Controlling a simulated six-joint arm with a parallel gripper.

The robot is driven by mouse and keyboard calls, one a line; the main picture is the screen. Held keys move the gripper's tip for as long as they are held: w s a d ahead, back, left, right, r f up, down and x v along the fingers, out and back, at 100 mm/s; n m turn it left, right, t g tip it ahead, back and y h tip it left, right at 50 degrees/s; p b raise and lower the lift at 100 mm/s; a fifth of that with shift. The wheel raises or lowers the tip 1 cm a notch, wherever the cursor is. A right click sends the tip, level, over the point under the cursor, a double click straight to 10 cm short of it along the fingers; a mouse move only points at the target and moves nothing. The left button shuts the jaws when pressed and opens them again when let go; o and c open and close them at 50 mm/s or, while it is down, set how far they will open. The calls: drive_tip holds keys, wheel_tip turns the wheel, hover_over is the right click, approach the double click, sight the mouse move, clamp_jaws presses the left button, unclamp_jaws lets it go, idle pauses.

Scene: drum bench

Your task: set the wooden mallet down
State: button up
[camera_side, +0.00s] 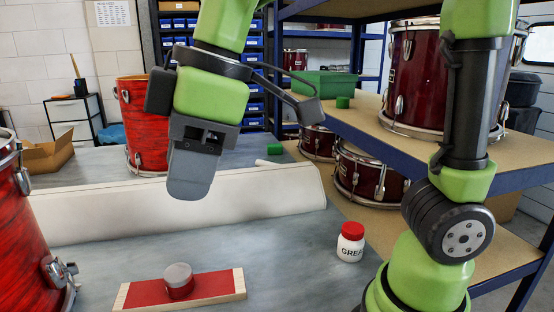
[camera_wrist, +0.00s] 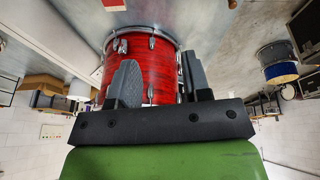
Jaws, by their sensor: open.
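My gripper (camera_side: 190,188) hangs in the air above the grey bench in the side view, in front of the pale padded roll (camera_side: 180,207). In the wrist view my gripper (camera_wrist: 160,82) has its two fingers apart. No mallet shows between them; a red drum (camera_wrist: 150,62) lies beyond. I cannot make out a wooden mallet in either view. A pale rod-like end (camera_side: 267,163) shows behind the roll, too little of it to identify. A red pad with wooden ends (camera_side: 212,287) lies on the front of the bench, with a small grey-lidded red tin (camera_side: 178,282) on it.
A red-lidded white jar (camera_side: 350,243) stands on the bench at right. Red drums stand at the far left (camera_side: 30,230) and behind the roll (camera_side: 143,120). A shelf (camera_side: 400,150) with drums rises at right. The bench between pad and jar is clear.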

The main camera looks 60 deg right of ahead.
drive_tip(key=s+d+m+t, duration=0.4)
drive_tip(key=s+d+m, duration=0.5)
drive_tip(key=m, duration=0.5)
drive_tip(key=shift+s+d+f, duration=0.25)
drive_tip(key=shift+d+f, duration=0.15)
drive_tip(key=shift+d, duration=0.7)
